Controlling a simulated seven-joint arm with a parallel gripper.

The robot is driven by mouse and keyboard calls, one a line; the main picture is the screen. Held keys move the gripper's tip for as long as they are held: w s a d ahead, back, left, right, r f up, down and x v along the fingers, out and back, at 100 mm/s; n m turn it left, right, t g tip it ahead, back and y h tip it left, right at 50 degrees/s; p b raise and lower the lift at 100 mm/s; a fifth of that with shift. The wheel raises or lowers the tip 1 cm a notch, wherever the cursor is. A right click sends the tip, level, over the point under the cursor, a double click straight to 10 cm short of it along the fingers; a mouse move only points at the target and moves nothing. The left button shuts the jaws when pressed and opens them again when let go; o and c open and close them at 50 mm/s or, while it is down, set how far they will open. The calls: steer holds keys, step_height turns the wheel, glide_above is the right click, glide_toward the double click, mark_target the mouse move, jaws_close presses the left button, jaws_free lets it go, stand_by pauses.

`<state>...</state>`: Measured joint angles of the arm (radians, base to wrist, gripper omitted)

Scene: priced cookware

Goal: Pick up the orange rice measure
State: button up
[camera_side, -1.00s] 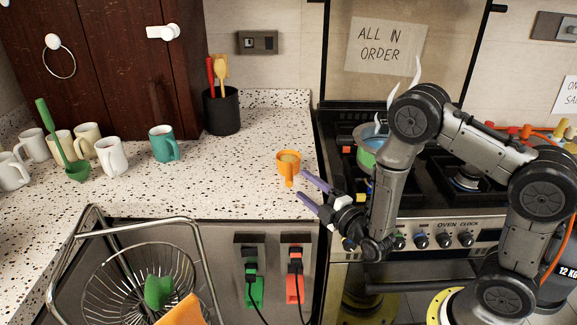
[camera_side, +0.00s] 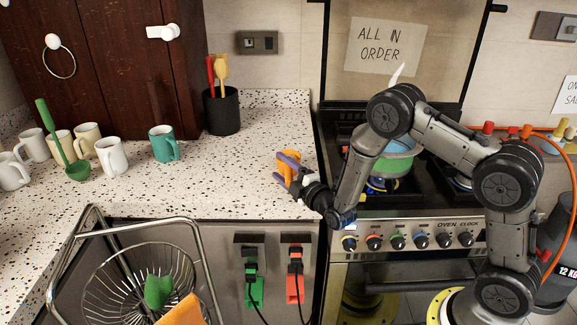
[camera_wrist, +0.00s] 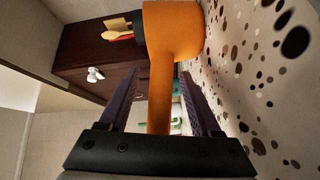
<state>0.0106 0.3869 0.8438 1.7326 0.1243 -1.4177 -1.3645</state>
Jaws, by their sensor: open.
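The orange rice measure (camera_side: 288,160) is near the right end of the speckled counter, close to the front edge. Its handle points toward my gripper. My gripper (camera_side: 283,168) is open, with its purple fingers around the measure in the side view, partly hiding it. In the wrist view the measure (camera_wrist: 172,35) shows at the top. Its handle (camera_wrist: 160,100) runs down between the two open fingers (camera_wrist: 155,92).
A stove with a pot (camera_side: 394,157) stands to the right. A teal mug (camera_side: 162,144), several pale mugs and a green ladle (camera_side: 76,170) stand at the left. A black utensil holder (camera_side: 221,112) stands at the back. A wire basket (camera_side: 140,275) is at the front left.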

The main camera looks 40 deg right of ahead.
steer(key=shift+c, duration=0.3)
jaws_close()
stand_by(1.1)
